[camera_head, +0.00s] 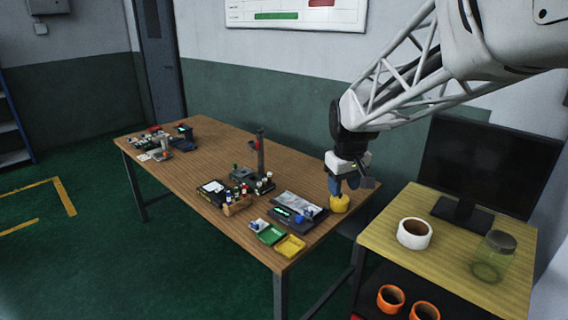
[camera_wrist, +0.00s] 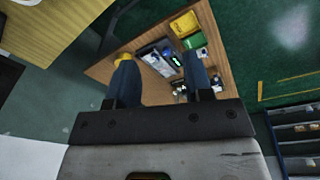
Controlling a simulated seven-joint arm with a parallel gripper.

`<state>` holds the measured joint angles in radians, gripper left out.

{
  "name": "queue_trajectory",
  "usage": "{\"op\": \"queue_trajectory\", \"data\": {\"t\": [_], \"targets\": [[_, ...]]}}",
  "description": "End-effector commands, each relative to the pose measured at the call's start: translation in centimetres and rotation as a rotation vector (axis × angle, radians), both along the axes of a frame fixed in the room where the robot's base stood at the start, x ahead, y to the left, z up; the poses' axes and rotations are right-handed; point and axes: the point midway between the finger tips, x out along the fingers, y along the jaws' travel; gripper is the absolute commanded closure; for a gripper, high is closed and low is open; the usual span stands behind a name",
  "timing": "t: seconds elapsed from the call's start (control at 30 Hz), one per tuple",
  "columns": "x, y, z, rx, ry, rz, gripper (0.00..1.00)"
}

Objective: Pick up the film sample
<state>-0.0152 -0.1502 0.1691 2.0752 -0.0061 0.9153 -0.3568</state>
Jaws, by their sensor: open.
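My gripper (camera_head: 346,188) is open and empty, with blue fingers pointing down above the right end of the wooden table. Its two fingers also show spread apart in the wrist view (camera_wrist: 160,72). No piece is clearly recognisable as the film sample. A thin silvery grey sheet (camera_head: 299,201) lies behind a dark device with a green display (camera_head: 290,217), left of my gripper, and may be it. In the wrist view a pale sheet (camera_wrist: 153,60) lies between the fingers, beside the device. A yellow round object (camera_head: 340,203) stands just below my gripper.
A green tray (camera_head: 270,235) and a yellow tray (camera_head: 290,246) lie at the table's front edge. A dark upright stand (camera_head: 260,155) and small bottles are further left.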

Motion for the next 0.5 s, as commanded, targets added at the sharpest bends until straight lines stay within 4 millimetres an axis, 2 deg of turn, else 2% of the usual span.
{"op": "queue_trajectory", "data": {"t": [0.1,0.5], "targets": [[3.0,0.2,-1.0,-0.004,0.012,0.036,0.53],[12.5,0.9,-5.2,-0.016,0.044,0.16,0.53]]}}
